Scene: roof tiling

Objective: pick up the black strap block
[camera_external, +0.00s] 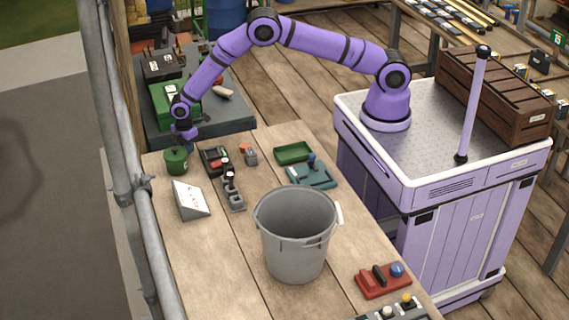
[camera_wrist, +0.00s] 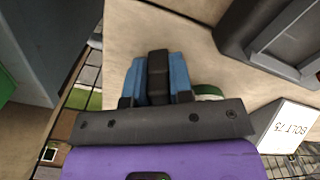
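In the wrist view, a black block (camera_wrist: 157,76), narrow and upright in the picture, sits between the two blue finger pads of my gripper (camera_wrist: 157,88). The pads press against it from both sides with no visible gap. In the external view, my gripper (camera_external: 184,134) is at the far left end of the wooden table, just above a green pot (camera_external: 176,162). The held block is too small to make out there. The pot's rim also shows in the wrist view (camera_wrist: 209,91), partly hidden behind the gripper.
A white wedge-shaped box (camera_external: 190,200), dark trays with small parts (camera_external: 214,160), a green tray (camera_external: 294,153) and a large grey bucket (camera_external: 297,235) stand on the table. A green box (camera_external: 174,103) sits on the dark side bench. A scaffold pole (camera_external: 118,150) runs along the left.

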